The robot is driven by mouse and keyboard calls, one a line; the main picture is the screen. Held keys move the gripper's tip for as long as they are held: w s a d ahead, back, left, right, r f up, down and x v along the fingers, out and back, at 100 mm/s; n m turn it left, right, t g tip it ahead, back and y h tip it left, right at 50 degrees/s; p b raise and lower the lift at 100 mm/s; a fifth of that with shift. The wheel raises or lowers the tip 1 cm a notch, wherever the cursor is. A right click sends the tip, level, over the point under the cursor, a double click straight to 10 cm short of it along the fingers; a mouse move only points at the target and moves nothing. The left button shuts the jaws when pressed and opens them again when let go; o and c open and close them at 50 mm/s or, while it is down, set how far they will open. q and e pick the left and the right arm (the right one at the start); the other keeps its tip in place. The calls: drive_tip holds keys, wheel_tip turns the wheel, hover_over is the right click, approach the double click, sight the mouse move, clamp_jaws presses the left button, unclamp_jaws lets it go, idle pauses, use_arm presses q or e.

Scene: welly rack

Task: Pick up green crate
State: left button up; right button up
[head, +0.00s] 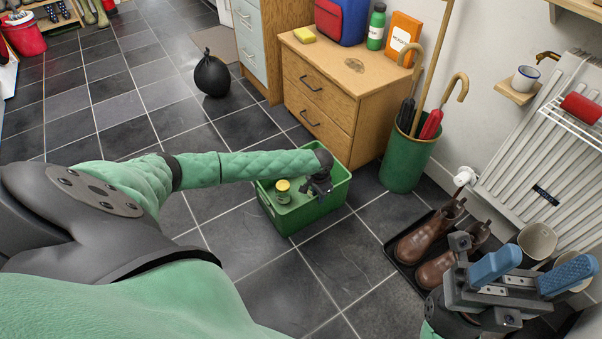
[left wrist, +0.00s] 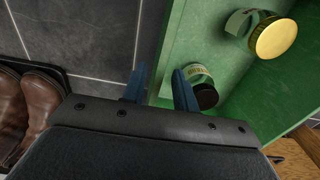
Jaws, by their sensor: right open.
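The green crate (head: 318,218) stands on the tiled floor in front of the wooden drawer unit. In it are a jar with a gold lid (head: 283,187) and, in the left wrist view, a jar with a black lid (left wrist: 201,88). My left gripper (head: 320,190) is at the crate's right part, and its arm hides some of the crate. In the left wrist view its blue fingers (left wrist: 158,88) are apart, one on each side of the crate's wall (left wrist: 168,45). My right gripper (head: 531,270) is open and empty at the lower right, above the brown boots.
Brown boots (head: 416,241) stand on a black tray right of the crate. A green umbrella stand (head: 405,163) is behind them, beside the drawer unit (head: 318,90). A black bag (head: 211,76) lies on the floor farther back. The floor left of the crate is clear.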

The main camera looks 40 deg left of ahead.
use_arm(q)
drive_tip(key=shift+f, duration=0.7)
clamp_jaws()
drive_tip(key=shift+w+r, duration=0.1)
idle(0.8)
